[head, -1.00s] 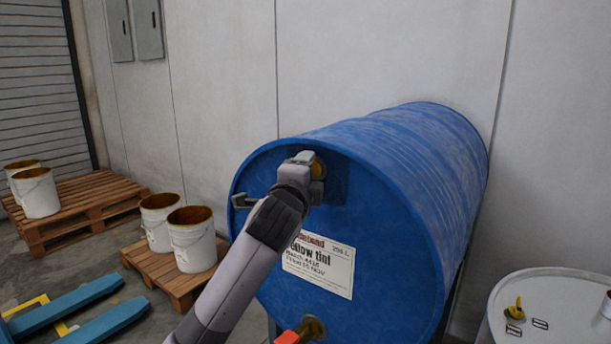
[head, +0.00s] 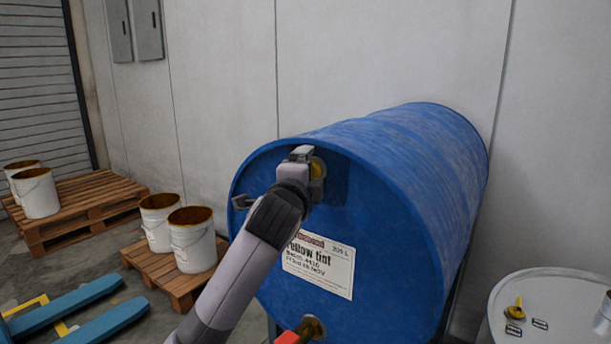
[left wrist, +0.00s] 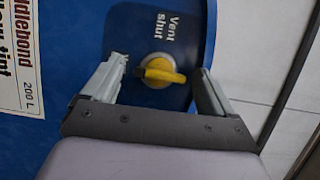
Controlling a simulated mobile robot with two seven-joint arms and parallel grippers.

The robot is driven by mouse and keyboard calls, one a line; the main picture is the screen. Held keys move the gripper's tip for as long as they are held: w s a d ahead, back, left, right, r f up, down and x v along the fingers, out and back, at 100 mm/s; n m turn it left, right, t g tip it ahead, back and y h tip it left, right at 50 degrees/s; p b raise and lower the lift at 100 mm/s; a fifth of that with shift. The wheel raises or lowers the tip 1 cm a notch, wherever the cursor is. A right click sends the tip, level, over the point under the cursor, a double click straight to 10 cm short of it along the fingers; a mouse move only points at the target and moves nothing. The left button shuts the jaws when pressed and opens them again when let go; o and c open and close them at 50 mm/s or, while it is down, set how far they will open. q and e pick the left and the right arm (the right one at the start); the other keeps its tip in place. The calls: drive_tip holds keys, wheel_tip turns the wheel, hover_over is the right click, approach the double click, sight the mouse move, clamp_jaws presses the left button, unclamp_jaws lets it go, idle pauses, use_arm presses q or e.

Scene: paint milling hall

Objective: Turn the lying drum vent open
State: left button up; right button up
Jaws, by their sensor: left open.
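The blue drum (head: 400,240) lies on its side with its round end facing me. Its yellow vent knob (head: 318,168) is near the top of that end, partly hidden by my left gripper (head: 305,158) in the head view. In the left wrist view the vent knob (left wrist: 162,72) sits beside printed words "Vent shut", its handle lying roughly crosswise. My left gripper (left wrist: 163,66) is open, with one finger on each side of the knob and visible gaps between. My right gripper is in neither view.
A brass fitting with a red part (head: 310,327) is low on the drum end. A white-topped drum (head: 550,300) stands at right. Buckets (head: 192,240) on pallets and a blue pallet truck (head: 110,325) are at left. A wall stands behind.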

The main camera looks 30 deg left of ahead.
use_arm(q)
drive_tip(key=b+v, duration=0.1)
drive_tip(key=v, duration=0.6)
idle(0.6)
